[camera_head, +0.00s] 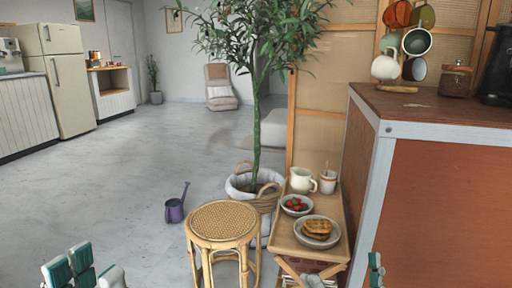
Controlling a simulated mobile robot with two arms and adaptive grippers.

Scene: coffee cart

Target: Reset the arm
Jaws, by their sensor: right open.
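My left gripper (82,268) shows at the bottom left edge, with teal and white parts over the grey floor. Most of it is cut off by the frame, and its jaw gap is not clear. Nothing is seen held in it. My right gripper (375,270) shows only as a small teal and dark part at the bottom edge, in front of the cart's side. It is open, with nothing seen in it. Both arms are otherwise out of view.
The coffee cart (450,215) fills the right side. A small wooden table (283,238) holds a waffle plate, a strawberry bowl, a jug and a cup. A round stool (222,220), purple watering can (176,207) and potted plant stand nearby. Floor at left is clear.

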